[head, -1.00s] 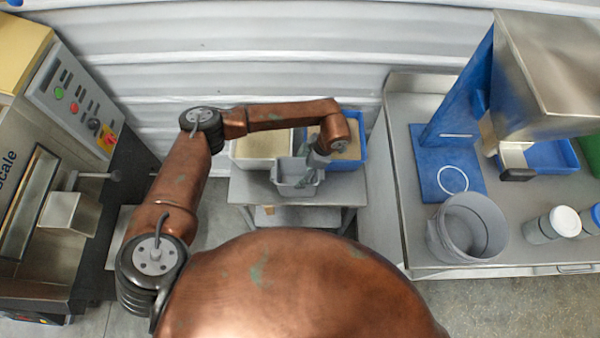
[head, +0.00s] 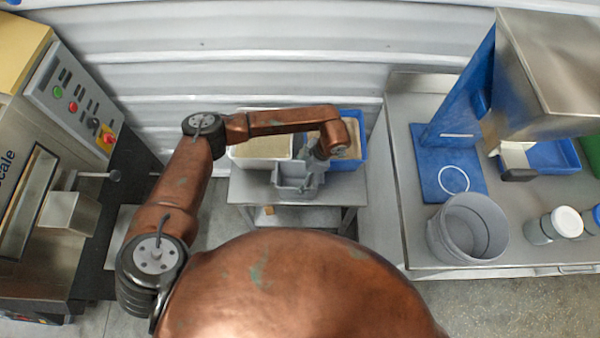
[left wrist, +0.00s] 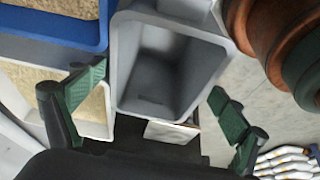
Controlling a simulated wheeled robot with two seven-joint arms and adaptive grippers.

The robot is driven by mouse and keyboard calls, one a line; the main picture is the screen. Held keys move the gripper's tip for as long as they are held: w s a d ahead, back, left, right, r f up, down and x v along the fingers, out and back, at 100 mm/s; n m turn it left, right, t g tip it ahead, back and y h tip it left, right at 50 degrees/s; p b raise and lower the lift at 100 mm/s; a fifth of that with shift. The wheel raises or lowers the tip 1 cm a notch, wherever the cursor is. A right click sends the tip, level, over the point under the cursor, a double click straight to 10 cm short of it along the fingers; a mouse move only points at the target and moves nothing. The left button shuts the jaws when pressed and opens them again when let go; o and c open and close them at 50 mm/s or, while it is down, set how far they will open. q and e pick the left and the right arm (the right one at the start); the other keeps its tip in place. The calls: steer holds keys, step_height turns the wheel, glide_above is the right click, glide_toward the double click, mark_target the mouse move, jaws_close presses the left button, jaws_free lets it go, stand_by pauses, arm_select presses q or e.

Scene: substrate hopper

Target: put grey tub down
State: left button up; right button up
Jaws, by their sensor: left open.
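The grey tub (head: 285,190) is a small rectangular open box at the front of the metal stand, in front of the white and blue bins. It looks upright and seems to rest on the stand's top. In the left wrist view the tub (left wrist: 125,62) looks empty inside. My left gripper (head: 307,168) is over the tub from above. In the left wrist view its green-padded fingers (left wrist: 157,84) are spread wide, one to each side of the tub and apart from it. The arm's wrist hides part of the tub in the head view. My right gripper is not in view.
A white bin (head: 241,160) and a blue bin (head: 361,150) with tan contents stand close behind the tub on the stand (head: 240,187). A bench (head: 400,180) at right holds a grey bucket (head: 440,235), jars and a hopper (head: 550,70). A scale machine (head: 40,170) stands at left.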

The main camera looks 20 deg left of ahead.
arm_select(q)
steer(key=v, duration=1.2)
steer(key=shift+r+p, duration=0.15)
steer(key=shift+p, duration=0.3)
